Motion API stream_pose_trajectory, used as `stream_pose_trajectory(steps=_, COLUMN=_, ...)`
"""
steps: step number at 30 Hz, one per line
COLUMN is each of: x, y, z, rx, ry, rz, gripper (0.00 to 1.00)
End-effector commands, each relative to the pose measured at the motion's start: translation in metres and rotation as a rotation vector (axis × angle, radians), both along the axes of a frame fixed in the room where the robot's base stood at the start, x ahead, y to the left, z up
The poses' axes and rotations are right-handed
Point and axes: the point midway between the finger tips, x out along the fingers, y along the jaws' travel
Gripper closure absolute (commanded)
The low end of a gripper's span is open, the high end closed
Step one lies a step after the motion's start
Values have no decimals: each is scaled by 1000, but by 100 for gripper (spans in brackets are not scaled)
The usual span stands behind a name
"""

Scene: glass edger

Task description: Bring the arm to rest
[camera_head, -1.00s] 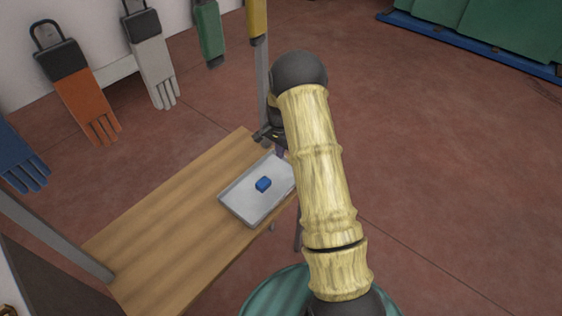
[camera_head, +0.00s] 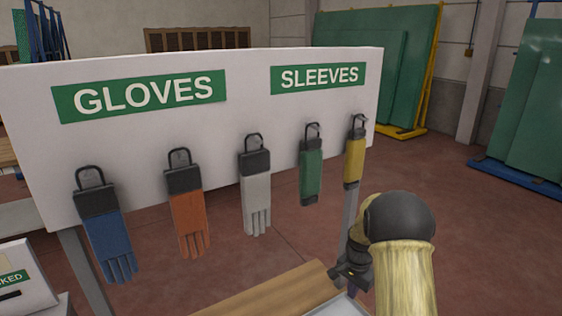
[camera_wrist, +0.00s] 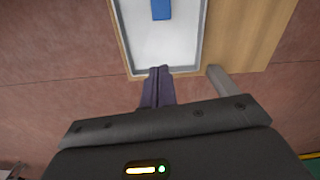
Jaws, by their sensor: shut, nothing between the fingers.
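My arm (camera_head: 405,275) rises at the lower right of the head view, with its dark round joint on top. My gripper shows in the wrist view (camera_wrist: 158,72), its two dark fingers together and empty. The fingertips lie in the picture at the near edge of a light metal tray (camera_wrist: 190,58); I cannot tell the height between them. A blue block (camera_wrist: 161,9) lies in the tray, cut off by the top of the wrist view. In the head view the gripper's fingers are hidden or too small to tell.
A wooden table (camera_head: 265,300) stands below a white board (camera_head: 240,105) marked GLOVES and SLEEVES. Blue (camera_head: 108,240), orange (camera_head: 190,225) and grey (camera_head: 256,200) gloves and green (camera_head: 311,175) and yellow (camera_head: 353,165) sleeves hang there, the yellow one close to my arm. Open floor (camera_head: 480,240) lies right.

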Motion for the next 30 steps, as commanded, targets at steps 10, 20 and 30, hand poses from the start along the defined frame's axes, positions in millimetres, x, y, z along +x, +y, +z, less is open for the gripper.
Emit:
stream_pose_trajectory(steps=10, x=-94, y=39, z=96, rx=-31, ry=-91, rz=392, gripper=100)
stream_pose_trajectory(steps=20, x=-202, y=70, z=145, rx=-90, ry=-167, rz=778, gripper=100)
stream_pose_trajectory(steps=30, x=-238, y=76, z=150, rx=-115, ry=-186, rz=905, gripper=100)
